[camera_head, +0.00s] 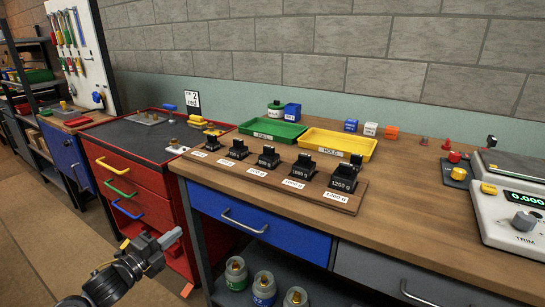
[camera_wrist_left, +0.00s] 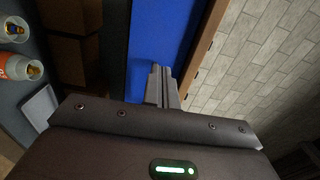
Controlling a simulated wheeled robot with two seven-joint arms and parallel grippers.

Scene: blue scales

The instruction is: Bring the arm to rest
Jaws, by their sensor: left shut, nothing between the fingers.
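My left gripper (camera_head: 172,238) is low at the lower left of the head view, in front of the red tool cabinet (camera_head: 148,205) and left of the workbench. Its fingers are together with nothing between them. In the left wrist view the shut fingers (camera_wrist_left: 161,82) point up the picture, with a blue drawer front (camera_wrist_left: 152,32) beyond them. I cannot tell whether they touch anything, but no contact shows. My right gripper is in neither view.
The wooden workbench (camera_head: 420,210) carries a row of black weights (camera_head: 268,157) on a board, a green tray (camera_head: 272,138), a yellow tray (camera_head: 336,156) and a scale (camera_head: 515,222). Jars (camera_head: 264,287) stand on its lower shelf. Open floor (camera_head: 40,250) lies left of my gripper.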

